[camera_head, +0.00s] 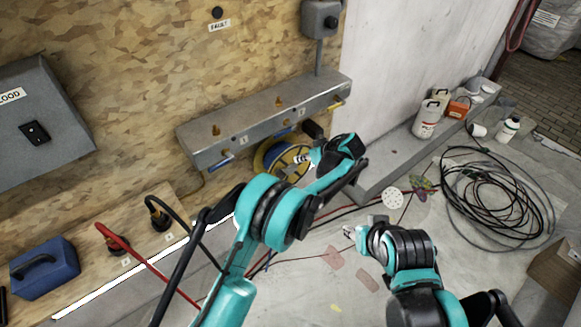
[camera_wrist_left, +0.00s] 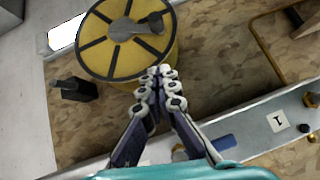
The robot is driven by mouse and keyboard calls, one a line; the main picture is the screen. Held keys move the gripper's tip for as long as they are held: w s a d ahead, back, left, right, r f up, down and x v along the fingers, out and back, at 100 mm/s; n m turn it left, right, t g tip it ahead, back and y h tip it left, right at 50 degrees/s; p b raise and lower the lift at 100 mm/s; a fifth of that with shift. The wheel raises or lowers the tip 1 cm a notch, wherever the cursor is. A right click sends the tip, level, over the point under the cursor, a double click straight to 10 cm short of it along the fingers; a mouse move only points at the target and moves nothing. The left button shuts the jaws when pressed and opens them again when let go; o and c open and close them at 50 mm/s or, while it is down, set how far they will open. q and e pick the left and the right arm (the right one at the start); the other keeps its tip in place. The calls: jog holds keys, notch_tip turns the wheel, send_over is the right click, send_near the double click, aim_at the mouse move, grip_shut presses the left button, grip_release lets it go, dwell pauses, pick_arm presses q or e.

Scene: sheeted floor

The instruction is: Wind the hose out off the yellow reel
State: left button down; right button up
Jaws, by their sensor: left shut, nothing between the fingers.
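The yellow reel (camera_head: 268,168) is mounted low on the wooden wall, under the grey metal rail. My left arm and gripper partly cover it. In the left wrist view the reel's round face (camera_wrist_left: 97,42) shows dark spokes and a grey-black crank handle (camera_wrist_left: 140,28). My left gripper (camera_head: 303,160) is shut and empty. Its fingertips (camera_wrist_left: 160,72) are by the reel's lower rim, below the crank; I cannot tell whether they touch it.
The grey rail (camera_head: 240,125) runs just above the reel. A black block (camera_wrist_left: 73,88) sits beside it. Coiled black cable (camera_head: 495,200) lies on the floor at right, near a white canister (camera_head: 427,122). Red cables (camera_head: 125,245) and a blue box (camera_head: 45,270) are at left.

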pick_arm(q)
jog(key=b, duration=0.3)
send_over(281, 172)
jog(key=d, duration=0.3)
notch_tip(281, 172, down, 7)
jog(key=f, duration=0.1)
jog(key=f+b, duration=0.1)
jog(key=s+a+f+b, duration=0.1)
jog(key=shift+f, duration=0.25)
jog(key=shift+s+a, duration=0.1)
jog(key=shift+s+a+f+h, duration=0.1)
jog(key=shift+a+f+h, duration=0.1)
jog(key=shift+h, duration=0.1)
